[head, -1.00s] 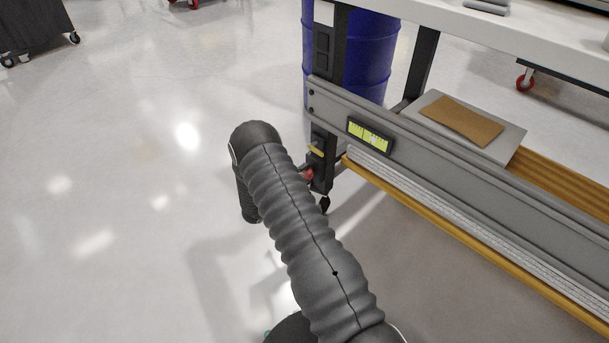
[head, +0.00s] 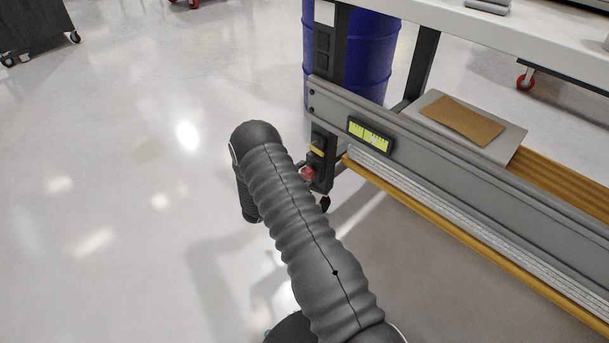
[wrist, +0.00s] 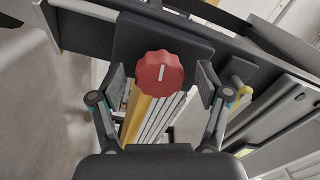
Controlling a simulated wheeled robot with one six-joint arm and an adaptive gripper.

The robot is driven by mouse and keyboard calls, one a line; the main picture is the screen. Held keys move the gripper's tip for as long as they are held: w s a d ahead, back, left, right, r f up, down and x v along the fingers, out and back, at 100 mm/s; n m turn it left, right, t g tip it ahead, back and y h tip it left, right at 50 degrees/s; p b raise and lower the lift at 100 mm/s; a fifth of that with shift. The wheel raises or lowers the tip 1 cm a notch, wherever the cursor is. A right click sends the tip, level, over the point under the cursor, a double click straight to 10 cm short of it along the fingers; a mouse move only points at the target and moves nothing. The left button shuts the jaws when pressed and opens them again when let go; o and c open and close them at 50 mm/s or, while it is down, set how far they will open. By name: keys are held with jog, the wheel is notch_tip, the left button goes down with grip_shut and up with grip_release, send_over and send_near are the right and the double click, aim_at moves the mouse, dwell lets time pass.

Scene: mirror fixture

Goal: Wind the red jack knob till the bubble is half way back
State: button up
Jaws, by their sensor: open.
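The red jack knob (wrist: 160,74) is a scalloped disc with a white pointer line, which stands near upright in the wrist view. In the head view the knob (head: 308,173) shows small beside the bench leg, right of my arm. My gripper (wrist: 161,84) is open, one finger on each side of the knob, with gaps to both. In the head view my arm hides most of the gripper. The level vial (head: 370,136) is a yellow-green window in a dark frame on the grey rail. Its bubble is too small to place surely.
The grey rail (head: 450,185) runs along the bench below the white top (head: 540,30). A tan pad on a grey plate (head: 515,145) lies behind the rail. A blue drum (head: 375,60) stands behind the leg.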

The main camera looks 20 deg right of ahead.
jog(key=v, duration=1.2)
dwell(0.4)
